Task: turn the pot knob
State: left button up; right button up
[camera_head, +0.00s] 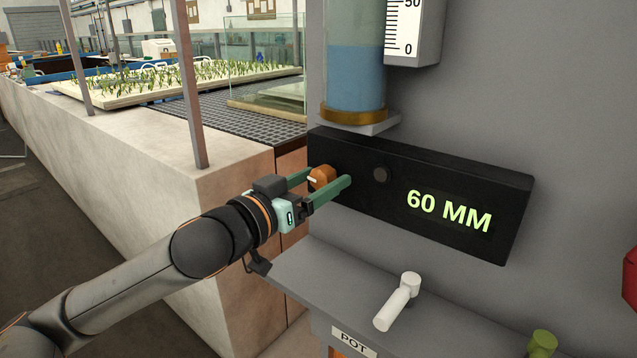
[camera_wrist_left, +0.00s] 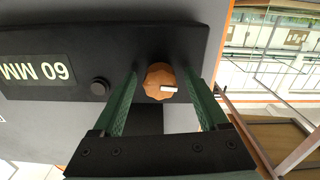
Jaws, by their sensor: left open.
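The orange-brown knob (camera_head: 320,177) with a white pointer mark sticks out from the left part of a black panel (camera_head: 455,185). In the left wrist view the knob (camera_wrist_left: 158,79) is faceted, and its white mark points to the right. My left gripper (camera_head: 328,178) is open, with one green finger on each side of the knob. In the wrist view a gap shows between the knob and each finger (camera_wrist_left: 160,90). The display (camera_head: 448,212) on the panel reads 60 MM. My right gripper is not in view.
A small black button (camera_head: 380,175) is beside the knob. Above the panel stands a clear tube (camera_head: 355,75) with blue liquid and a scale. Below are a white lever (camera_head: 398,302) and a POT label (camera_head: 354,342). A concrete wall (camera_head: 235,190) stands left.

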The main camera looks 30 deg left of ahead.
pick_arm(q)
jog(key=c, duration=0.5)
grip_shut()
jog(key=shift+m, duration=0.4)
